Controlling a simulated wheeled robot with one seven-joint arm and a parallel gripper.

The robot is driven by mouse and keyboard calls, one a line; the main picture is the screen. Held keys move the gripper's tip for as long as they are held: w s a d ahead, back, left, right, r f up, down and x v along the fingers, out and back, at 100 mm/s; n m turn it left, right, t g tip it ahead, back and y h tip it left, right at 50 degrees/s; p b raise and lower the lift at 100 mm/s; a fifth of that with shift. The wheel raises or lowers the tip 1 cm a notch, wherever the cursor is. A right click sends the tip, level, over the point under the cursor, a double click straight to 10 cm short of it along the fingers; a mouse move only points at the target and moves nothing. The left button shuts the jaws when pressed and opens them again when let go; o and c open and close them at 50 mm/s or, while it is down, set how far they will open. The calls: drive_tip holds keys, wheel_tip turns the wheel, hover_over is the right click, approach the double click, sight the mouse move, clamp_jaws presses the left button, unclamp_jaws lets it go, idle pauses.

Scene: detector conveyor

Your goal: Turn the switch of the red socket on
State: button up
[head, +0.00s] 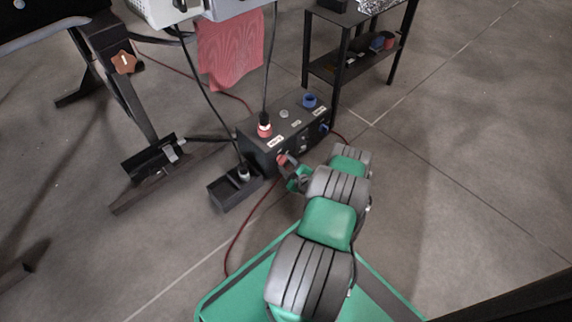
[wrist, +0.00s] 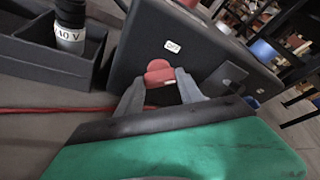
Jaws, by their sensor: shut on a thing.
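The red socket (head: 265,130) is on top of a dark power box (head: 285,140), with a black cable plugged into it. The box's front face also shows in the wrist view (wrist: 205,45). A red switch (wrist: 159,73) sits on that face, below a small white label (wrist: 172,46); it also shows in the head view (head: 282,159). My gripper (wrist: 159,86) is at the front face, with its two grey fingers shut on the red switch, one on each side. It also shows in the head view (head: 291,170), partly hidden by my arm. The switch's exact angle is hard to tell.
A dark open tray (head: 236,190) with a plugged connector stands left of the box; the connector reads "40 V" in the wrist view (wrist: 69,38). A blue socket (head: 310,100) is on the box's far end. A red cable (head: 236,245) runs along the floor. A black shelf (head: 350,55) stands behind.

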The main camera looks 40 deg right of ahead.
drive_tip(key=m+y, duration=0.1)
drive_tip(key=m, duration=0.1)
drive_tip(key=shift+d+r+m+y, duration=0.1)
drive_tip(key=shift+d+m+y, duration=0.05)
drive_tip(key=shift+m+y, duration=0.25)
drive_tip(key=shift+d+m+g+y, duration=0.15)
drive_tip(key=shift+m+g+y, duration=0.15)
drive_tip(key=shift+m+y, duration=0.8)
drive_tip(key=shift+m, duration=0.3)
drive_tip(key=o, duration=1.4)
